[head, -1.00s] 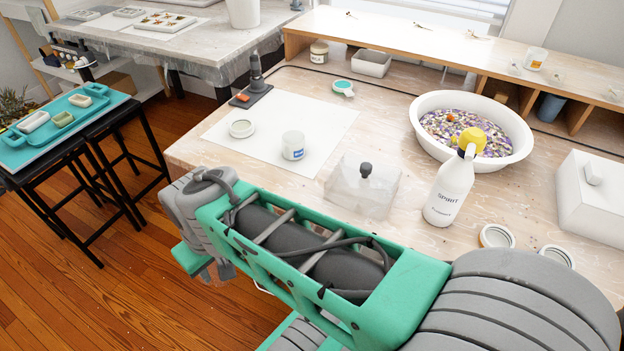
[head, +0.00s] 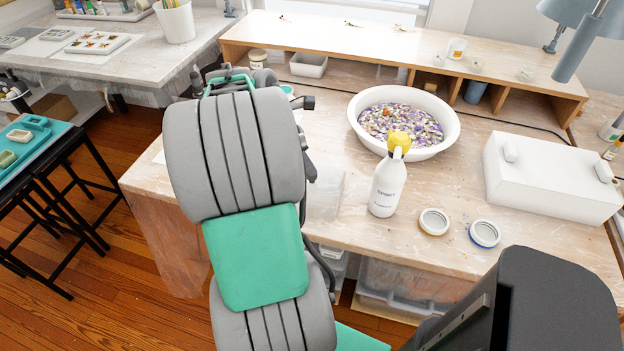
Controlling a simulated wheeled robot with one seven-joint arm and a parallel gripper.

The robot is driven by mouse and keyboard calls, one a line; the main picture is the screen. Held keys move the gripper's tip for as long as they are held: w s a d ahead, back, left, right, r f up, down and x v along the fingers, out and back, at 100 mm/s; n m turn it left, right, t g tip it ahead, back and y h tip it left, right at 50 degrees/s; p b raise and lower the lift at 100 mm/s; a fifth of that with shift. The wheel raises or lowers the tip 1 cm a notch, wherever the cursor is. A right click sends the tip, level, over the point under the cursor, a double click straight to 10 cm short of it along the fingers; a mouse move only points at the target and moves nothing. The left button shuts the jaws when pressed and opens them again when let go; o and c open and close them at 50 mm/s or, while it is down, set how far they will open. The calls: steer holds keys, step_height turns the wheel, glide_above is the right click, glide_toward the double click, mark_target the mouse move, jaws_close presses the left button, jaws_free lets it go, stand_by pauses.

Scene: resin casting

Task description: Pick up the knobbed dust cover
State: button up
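The knobbed dust cover (head: 326,194) is a clear, box-like cover near the front edge of the workbench, left of the white spray bottle. Only its right part shows, because my raised arm stands in front of the rest. Its dark knob is hidden now; it shows on top in the earlier head view. Whether the gripper touches the cover cannot be seen.
The spray bottle (head: 386,186) with a yellow head stands close right of the cover. Behind it is a white basin (head: 449,140) of coloured bits. Two round lids, one gold-rimmed (head: 433,222) and one blue-rimmed (head: 484,234), and a white box (head: 545,178) lie right.

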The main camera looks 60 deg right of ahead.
mark_target(312, 184)
steer(key=x, duration=0.7)
steer(key=shift+w+f+b, duration=0.15)
steer(key=shift+w+b, duration=0.15)
steer(key=shift+b, duration=0.05)
jaws_close()
stand_by(0.4)
